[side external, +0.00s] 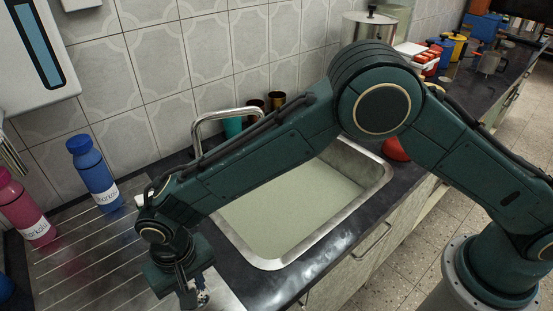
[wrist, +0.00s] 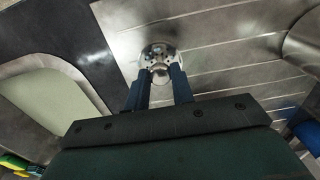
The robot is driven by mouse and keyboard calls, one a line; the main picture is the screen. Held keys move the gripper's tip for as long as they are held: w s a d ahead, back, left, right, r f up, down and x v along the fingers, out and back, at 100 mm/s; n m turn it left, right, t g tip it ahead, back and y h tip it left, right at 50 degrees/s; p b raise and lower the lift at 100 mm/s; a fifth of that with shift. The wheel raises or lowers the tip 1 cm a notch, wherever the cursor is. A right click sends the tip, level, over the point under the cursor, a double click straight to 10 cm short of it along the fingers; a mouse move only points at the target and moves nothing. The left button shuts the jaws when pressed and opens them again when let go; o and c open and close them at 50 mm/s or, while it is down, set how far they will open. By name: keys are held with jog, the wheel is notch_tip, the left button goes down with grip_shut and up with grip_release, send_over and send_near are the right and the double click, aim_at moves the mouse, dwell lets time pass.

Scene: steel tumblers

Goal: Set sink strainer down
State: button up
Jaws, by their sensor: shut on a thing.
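The sink strainer (wrist: 158,57) is a small round silver piece with dark holes. In the wrist view it sits between the tips of my gripper (wrist: 160,72), whose two blue fingers are shut on it. In the side view my gripper (side external: 192,298) points down over the ribbed steel drainboard (side external: 75,262), near the bottom edge of the picture. The strainer (side external: 202,297) shows there only in part, at the fingers. I cannot tell whether it touches the drainboard.
The sink basin (side external: 285,215) lies right of my gripper, with a tap (side external: 197,130) behind it. A blue bottle (side external: 93,175) and a pink bottle (side external: 24,210) stand at the left of the drainboard. A dark counter edge (side external: 290,285) runs along the front.

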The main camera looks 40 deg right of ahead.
jog(key=shift+f, duration=0.1)
jog(key=o, duration=1)
notch_tip(320, 180, up, 12)
jog(key=shift+r, duration=0.15)
dwell(0.3)
dwell(0.5)
